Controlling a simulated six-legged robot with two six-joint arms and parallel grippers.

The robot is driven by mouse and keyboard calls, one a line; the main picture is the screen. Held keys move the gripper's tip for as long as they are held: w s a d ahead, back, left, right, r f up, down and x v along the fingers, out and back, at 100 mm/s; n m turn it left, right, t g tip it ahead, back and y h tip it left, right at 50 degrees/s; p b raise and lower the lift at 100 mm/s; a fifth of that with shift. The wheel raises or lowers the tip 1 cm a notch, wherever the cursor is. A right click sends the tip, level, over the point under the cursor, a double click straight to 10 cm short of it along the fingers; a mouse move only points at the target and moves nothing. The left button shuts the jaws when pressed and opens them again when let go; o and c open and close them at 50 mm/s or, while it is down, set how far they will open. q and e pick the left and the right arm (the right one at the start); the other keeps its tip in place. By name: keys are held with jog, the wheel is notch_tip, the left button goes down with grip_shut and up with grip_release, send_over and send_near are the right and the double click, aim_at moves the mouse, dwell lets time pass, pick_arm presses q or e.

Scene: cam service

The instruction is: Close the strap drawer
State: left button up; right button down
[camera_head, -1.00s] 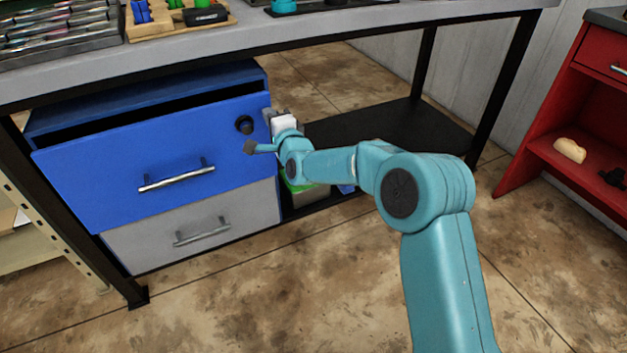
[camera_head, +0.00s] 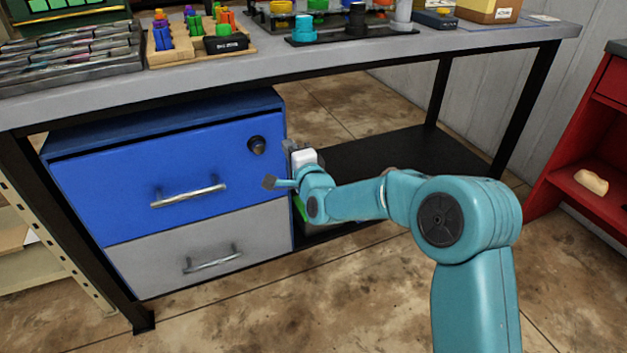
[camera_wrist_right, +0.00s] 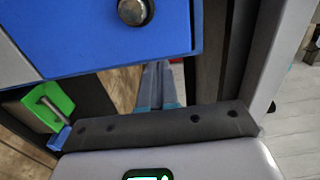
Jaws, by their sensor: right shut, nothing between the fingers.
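The blue drawer (camera_head: 110,185) is the upper drawer of a cabinet under the bench. My left gripper is not in view.
A grey lower drawer (camera_head: 195,240) sits below, shut. The bench top (camera_head: 330,55) with trays and parts is above, and a black bench leg (camera_head: 85,235) stands at left. A green item (camera_wrist_right: 50,105) lies beside the cabinet.

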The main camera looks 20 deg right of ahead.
jog(key=s+p, duration=0.1)
jog(key=s, duration=1)
jog(key=shift+s, duration=0.15)
jog(key=s+a+f+n+g+y, duration=0.15)
jog(key=s+f+g, duration=0.25)
jog(key=f, duration=0.8)
jog(key=s+a+f+n+g, duration=0.1)
jog(key=s+a+f+g, duration=0.2)
jog(key=f, duration=0.9)
jog(key=s+a+f+n+g+y, duration=0.1)
jog(key=s+a+f+n+g, duration=0.1)
jog(key=s+f+n+g, duration=0.5)
jog(key=s+a+f+n+g+y, duration=0.15)
jog(key=s+f, duration=0.35)
jog(key=s, duration=0.7)
jog(key=s+a+n+g, duration=0.1)
jog(key=s+n+g, duration=0.1)
jog(key=s+n, duration=0.15)
notch_tip(320, 180, up, 31)
jog(key=s+a+n+p, duration=0.1)
jog(key=p, duration=3)
jog(key=shift+a+r+p, duration=0.15)
jog(key=shift+r+p, duration=0.05)
jog(key=shift+p, duration=0.15)
